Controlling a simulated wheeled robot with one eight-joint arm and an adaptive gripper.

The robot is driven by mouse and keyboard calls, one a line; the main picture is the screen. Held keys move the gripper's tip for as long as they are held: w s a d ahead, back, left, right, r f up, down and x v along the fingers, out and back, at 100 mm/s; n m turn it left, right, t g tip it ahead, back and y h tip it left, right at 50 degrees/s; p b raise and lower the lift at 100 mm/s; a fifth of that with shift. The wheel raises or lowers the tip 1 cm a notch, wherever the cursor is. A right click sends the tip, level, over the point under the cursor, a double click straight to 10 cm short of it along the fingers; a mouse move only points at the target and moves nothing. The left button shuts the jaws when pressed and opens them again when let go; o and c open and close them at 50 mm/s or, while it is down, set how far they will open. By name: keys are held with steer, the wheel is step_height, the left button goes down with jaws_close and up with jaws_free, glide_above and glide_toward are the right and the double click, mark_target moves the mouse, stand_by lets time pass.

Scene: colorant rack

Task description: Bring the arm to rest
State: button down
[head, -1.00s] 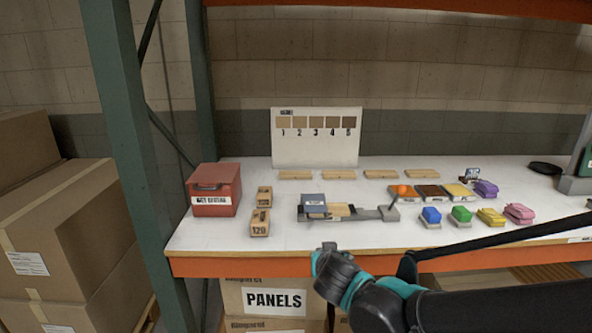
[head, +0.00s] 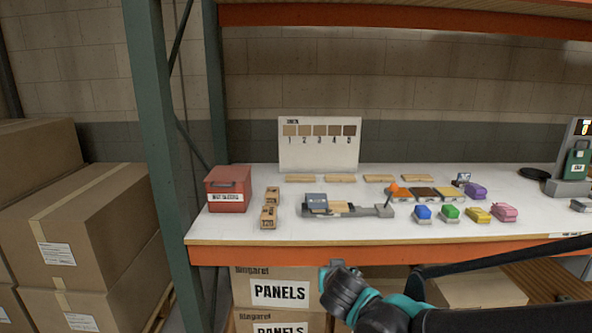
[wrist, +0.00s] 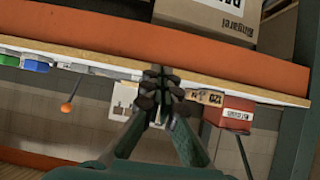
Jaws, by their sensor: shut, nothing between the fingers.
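My arm shows at the lower right of the head view, in front of the bench and below its orange front edge. In the wrist view my gripper (wrist: 160,82) has its fingers together with nothing between them. It is apart from the bench, and the white bench top (head: 230,229) shows beyond it. In the head view the fingers themselves are hidden by the arm or out of frame.
A red box (head: 229,190) and sanding blocks (head: 268,217) stand at the bench's left. A grey fixture (head: 345,209) holds a panel. Coloured blocks (head: 450,212) sit to its right. A shade board (head: 319,145) stands behind. Cartons (head: 85,220) and a green post (head: 157,150) flank the left.

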steer(key=s+d+f+g, duration=0.5)
steer(key=d+f+g, duration=0.2)
steer(key=d+f, duration=0.2)
steer(key=shift+s+d+f+g, duration=0.25)
steer(key=shift+s+f+g, duration=0.05)
steer(key=shift+s+f, duration=0.1)
